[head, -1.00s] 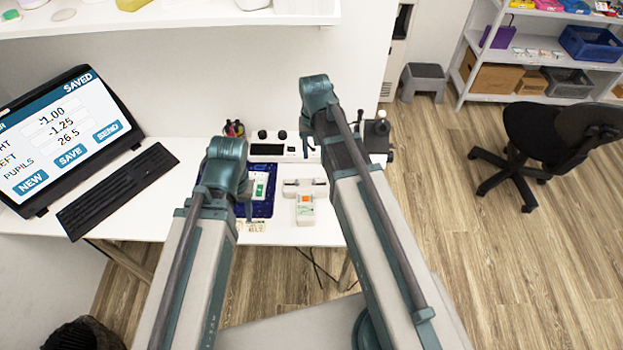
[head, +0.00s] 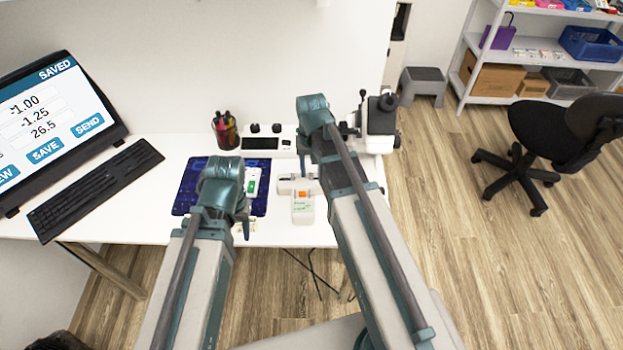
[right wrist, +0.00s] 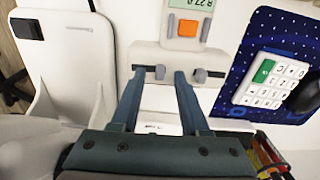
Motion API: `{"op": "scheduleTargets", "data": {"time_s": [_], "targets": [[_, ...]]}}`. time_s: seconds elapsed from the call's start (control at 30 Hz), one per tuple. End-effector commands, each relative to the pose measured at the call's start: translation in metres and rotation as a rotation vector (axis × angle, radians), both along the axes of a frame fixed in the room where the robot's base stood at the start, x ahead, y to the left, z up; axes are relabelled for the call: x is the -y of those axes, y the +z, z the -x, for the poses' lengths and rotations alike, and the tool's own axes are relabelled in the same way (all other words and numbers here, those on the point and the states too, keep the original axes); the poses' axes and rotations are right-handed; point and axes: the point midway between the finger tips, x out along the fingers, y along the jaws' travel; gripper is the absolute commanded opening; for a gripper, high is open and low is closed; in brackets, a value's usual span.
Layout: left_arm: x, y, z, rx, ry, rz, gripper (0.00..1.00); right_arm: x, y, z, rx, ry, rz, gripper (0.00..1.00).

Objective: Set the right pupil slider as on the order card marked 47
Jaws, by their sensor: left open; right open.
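The white pupil meter (head: 303,208) lies at the desk's front edge; its orange button (right wrist: 188,28) and greenish display show upside down in the right wrist view. Its crossbar (right wrist: 152,55) carries small grey slider knobs (right wrist: 201,75); I cannot tell surely which is the right pupil slider. My right gripper (right wrist: 159,74) is open, its fingertips at the crossbar among the knobs; contact is unclear. In the head view its arm hides part of the meter. My left gripper (head: 245,228) is open near the small cards (head: 247,226) at the front edge. I cannot read a 47.
A dark blue mat (head: 188,188) bears a white keypad (head: 253,184). The monitor (head: 45,110) reads SAVED, -1.00, -1.25, 26.5. A keyboard (head: 95,190), pen cup (head: 225,132), console (head: 262,143) and white instrument (head: 380,125) stand around. Desk between keyboard and mat is clear.

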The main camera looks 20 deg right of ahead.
Motion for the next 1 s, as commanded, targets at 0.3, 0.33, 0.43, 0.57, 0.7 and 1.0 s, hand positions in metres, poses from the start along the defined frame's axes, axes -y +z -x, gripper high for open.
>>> {"op": "scheduleTargets", "data": {"time_s": [0.3, 0.33, 0.43, 0.57, 0.7, 1.0], "targets": [[0.0000, -0.0088, 0.0000, 0.000, 0.000, 0.000, 0.50, 0.0000, -0.0088, 0.0000, 0.000, 0.000, 0.000, 0.45], [0.0000, -0.0088, 0.0000, 0.000, 0.000, 0.000, 0.50, 0.0000, -0.0087, 0.0000, 0.000, 0.000, 0.000, 0.45], [0.0000, -0.0087, 0.0000, 0.000, 0.000, 0.000, 0.50, 0.0000, -0.0087, 0.0000, 0.000, 0.000, 0.000, 0.36], [0.0000, -0.0088, 0.0000, 0.000, 0.000, 0.000, 0.50, 0.0000, -0.0087, 0.0000, 0.000, 0.000, 0.000, 0.13], [0.0000, -0.0088, 0.0000, 0.000, 0.000, 0.000, 0.50, 0.0000, -0.0088, 0.0000, 0.000, 0.000, 0.000, 0.00], [0.0000, -0.0088, 0.0000, 0.000, 0.000, 0.000, 0.50, 0.0000, -0.0088, 0.0000, 0.000, 0.000, 0.000, 0.00]]}}
